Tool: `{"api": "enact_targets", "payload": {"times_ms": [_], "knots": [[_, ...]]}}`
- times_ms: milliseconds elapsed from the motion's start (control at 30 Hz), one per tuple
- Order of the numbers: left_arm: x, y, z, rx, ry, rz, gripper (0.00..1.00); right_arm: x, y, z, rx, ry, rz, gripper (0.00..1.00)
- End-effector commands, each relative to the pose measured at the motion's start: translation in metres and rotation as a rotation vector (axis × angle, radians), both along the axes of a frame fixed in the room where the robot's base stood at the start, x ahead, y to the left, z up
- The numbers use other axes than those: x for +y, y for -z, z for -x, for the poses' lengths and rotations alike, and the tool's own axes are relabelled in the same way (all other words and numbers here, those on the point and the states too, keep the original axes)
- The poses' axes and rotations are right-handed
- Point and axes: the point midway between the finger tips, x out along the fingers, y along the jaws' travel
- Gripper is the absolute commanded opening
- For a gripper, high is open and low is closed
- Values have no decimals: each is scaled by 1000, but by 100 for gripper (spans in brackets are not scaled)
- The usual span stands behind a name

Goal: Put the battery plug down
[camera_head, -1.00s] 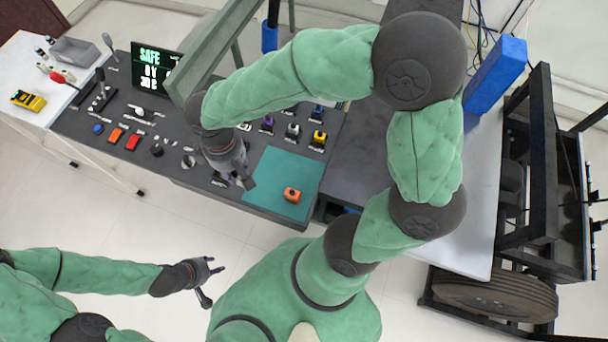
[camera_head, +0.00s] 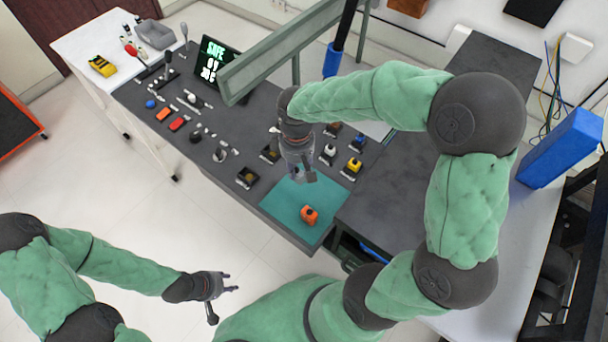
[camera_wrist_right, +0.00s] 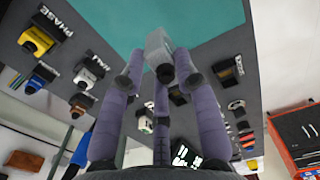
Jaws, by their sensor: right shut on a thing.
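My right gripper (camera_head: 303,176) is above the upper part of the teal mat (camera_head: 282,204), its fingers pointing down. In the right wrist view, its purple fingers (camera_wrist_right: 160,76) are closed around a small light-grey plug (camera_wrist_right: 157,46) with a dark end, which appears to be the battery plug. The plug is in front of the teal mat (camera_wrist_right: 205,15) there; the gap between them cannot be judged. An orange piece (camera_head: 309,215) lies on the mat, below the right gripper in the head view. My left gripper (camera_head: 224,286) is empty, fingers apart, away from the bench.
The dark panel (camera_head: 228,118) carries several coloured plugs, including a yellow one (camera_head: 353,166), and a socket (camera_head: 247,177) left of the mat. A screen (camera_head: 212,65) stands behind. The mat is bare around the orange piece.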

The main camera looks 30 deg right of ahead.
Motion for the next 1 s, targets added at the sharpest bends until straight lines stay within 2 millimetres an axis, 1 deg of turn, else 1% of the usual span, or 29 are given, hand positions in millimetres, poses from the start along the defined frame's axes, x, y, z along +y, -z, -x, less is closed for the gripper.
{"api": "enact_targets", "payload": {"times_ms": [33,100,367,433,600,667,867,1000], "knots": [[0,5,0,0,0,0,40,-6,10,-2,0,4,0,0],[0,7,0,0,0,0,40,-11,16,-5,0,2,0,0],[0,11,0,0,0,0,40,-21,27,-9,-2,0,0,0],[0,14,0,0,0,0,40,-26,35,-11,-1,2,1,0],[0,23,0,0,0,0,40,-25,60,-10,0,0,0,0],[0,24,0,0,0,0,40,-25,63,-10,-1,0,1,0],[0,23,0,0,0,0,40,-25,62,-11,-2,0,0,0],[0,25,0,0,0,0,40,-25,65,-11,-2,0,0,0]]}}
